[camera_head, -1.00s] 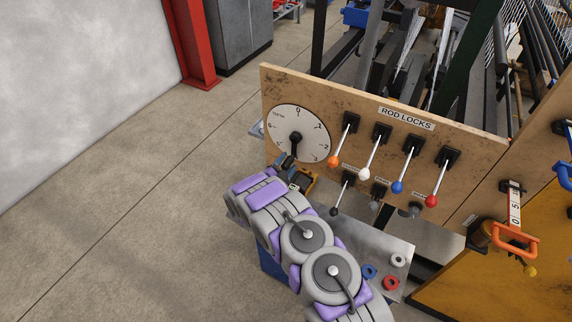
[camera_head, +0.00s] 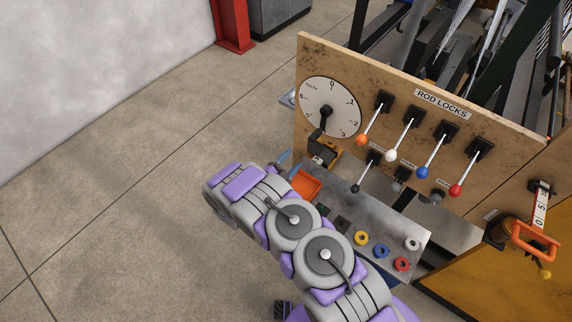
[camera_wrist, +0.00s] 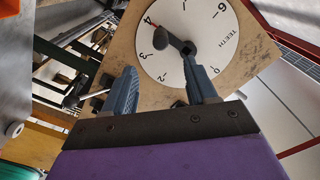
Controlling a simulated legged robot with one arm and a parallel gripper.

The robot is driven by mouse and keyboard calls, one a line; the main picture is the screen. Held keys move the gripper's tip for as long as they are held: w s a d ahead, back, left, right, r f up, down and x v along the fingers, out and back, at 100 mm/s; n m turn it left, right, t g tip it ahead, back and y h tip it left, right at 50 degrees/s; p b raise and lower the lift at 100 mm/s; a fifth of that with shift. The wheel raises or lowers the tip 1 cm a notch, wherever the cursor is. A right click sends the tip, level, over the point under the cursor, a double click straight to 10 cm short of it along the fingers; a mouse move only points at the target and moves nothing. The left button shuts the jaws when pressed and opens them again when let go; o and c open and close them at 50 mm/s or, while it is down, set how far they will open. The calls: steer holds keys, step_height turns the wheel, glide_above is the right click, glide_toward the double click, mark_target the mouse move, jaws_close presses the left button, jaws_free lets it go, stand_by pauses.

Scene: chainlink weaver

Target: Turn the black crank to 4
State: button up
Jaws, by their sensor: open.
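The black crank (camera_head: 325,112) sits on a round white dial (camera_head: 345,112) marked TEETH, at the left end of the wooden panel. In the head view the crank points down and slightly left. In the wrist view the dial (camera_wrist: 200,30) appears rotated. There the crank's knob (camera_wrist: 160,38) lies close to the 4, slightly toward the 3; its exact reading is hard to tell because the knob stands out from the dial. My gripper (camera_wrist: 160,62) is open and empty, its two blue-grey fingers apart below the knob. In the head view it (camera_head: 284,160) is partly hidden by my arm.
Rod-lock levers with orange, white, blue (camera_head: 422,172) and red knobs stand right of the dial, with smaller levers below. A metal shelf (camera_head: 385,215) holds coloured rings and an orange tray (camera_head: 306,185). An orange handle (camera_head: 535,240) is at far right. Floor at left is clear.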

steer(key=shift+v, duration=1.2)
